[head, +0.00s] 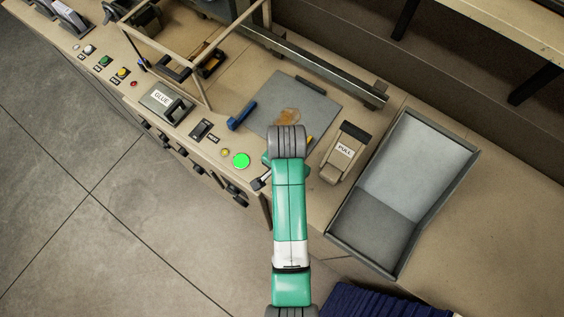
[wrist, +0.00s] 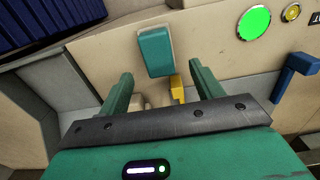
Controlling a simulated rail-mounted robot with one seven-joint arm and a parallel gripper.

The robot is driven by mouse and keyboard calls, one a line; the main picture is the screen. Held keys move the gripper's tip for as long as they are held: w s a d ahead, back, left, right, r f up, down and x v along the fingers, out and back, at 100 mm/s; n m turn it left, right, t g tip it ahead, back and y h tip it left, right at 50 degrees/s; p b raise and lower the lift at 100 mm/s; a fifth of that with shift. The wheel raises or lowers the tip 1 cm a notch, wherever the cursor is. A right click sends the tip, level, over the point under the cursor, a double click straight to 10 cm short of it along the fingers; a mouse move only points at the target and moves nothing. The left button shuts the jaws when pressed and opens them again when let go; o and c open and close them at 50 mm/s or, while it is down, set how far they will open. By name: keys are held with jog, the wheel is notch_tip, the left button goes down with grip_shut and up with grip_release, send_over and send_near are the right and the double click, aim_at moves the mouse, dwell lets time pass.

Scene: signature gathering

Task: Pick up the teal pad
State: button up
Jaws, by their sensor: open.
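The teal pad (wrist: 156,51) shows in the wrist view as a small rounded block, beyond and between the tips of my fingers. A short yellow piece (wrist: 178,88) shows just below it. My gripper (wrist: 162,84) is open, with one green finger on each side and nothing held between them. I cannot tell how far the pad is from the fingertips. In the head view my arm covers the area near the bench's front edge, and I cannot make out the pad there.
A lit green button (head: 241,160) and a blue handle (head: 242,115) are left of my arm. A grey plate (head: 316,98) with an amber patch lies beyond it. A PULL lever (head: 345,150) and a grey tray (head: 365,258) stand to the right.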

jog(key=f, duration=0.5)
jog(key=shift+s+f+p, duration=0.15)
jog(key=shift+s+p, duration=0.2)
jog(key=shift+s, duration=0.05)
jog(key=shift+w+f, duration=0.1)
jog(key=shift+f, duration=0.35)
jog(key=c, duration=1)
jog(key=shift+o, duration=0.2)
jog(key=shift+r, duration=0.2)
jog(key=shift+r, duration=0.25)
jog(key=r, duration=0.2)
jog(key=shift+s+d+r, duration=0.1)
jog(key=shift+s+r, duration=0.3)
jog(key=s+d, duration=0.2)
jog(key=s, duration=0.5)
jog(key=s+d+r+b, duration=0.1)
jog(key=s+d, duration=0.2)
jog(key=s, duration=0.4)
jog(key=shift+s+r+b, duration=0.2)
jog(key=shift+b, duration=0.1)
